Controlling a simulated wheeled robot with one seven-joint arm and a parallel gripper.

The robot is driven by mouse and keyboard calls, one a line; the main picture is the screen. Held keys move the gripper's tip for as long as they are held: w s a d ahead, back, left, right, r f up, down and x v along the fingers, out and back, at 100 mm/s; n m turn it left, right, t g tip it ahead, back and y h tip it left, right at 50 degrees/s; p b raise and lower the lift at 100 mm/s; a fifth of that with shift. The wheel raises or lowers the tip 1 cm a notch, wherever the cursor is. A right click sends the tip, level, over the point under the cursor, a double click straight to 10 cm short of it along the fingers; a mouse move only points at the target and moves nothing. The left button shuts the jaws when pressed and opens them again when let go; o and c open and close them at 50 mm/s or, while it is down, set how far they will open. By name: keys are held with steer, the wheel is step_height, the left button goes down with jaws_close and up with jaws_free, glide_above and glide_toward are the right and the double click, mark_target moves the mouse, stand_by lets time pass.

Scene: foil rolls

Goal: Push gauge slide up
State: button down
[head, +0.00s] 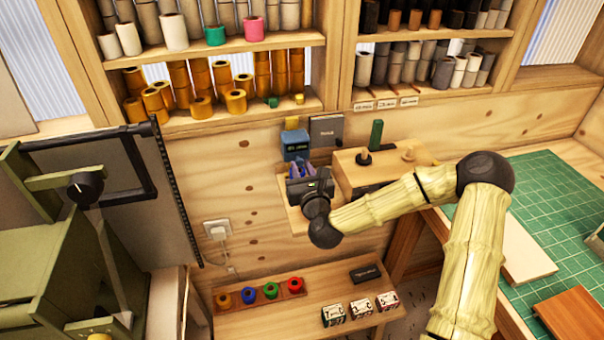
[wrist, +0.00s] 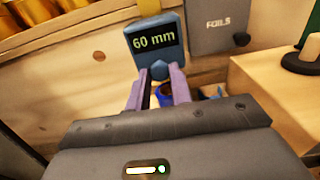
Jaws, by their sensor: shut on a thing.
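The gauge is a blue block (wrist: 156,42) with a dark display reading "60 mm" in the wrist view. It also shows against the wooden wall in the head view (head: 295,146). A small blue knob, part of the slide (wrist: 160,70), sits under the display. My gripper (wrist: 160,82) has its purple fingers on either side of this blue part, closed on it. In the head view my gripper (head: 301,171) is just below the blue block. The lower part of the slide is mostly hidden by the fingers and my gripper's body.
A dark "FOILS" book or box (wrist: 222,25) is right of the gauge. A wooden block with pegs (head: 380,168) stands close on the right. Shelves of rolls (head: 215,53) are above. A low bench (head: 310,301) holds coloured rolls. A green cutting mat (head: 556,205) lies at right.

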mark_target(297, 148)
steer(key=shift+r+p, duration=0.4)
steer(key=shift+r, duration=1.2)
steer(key=c, duration=1.3)
jaws_free()
steer(key=shift+w, duration=0.1)
steer(key=shift+o, duration=0.2)
steer(key=shift+f, duration=0.15)
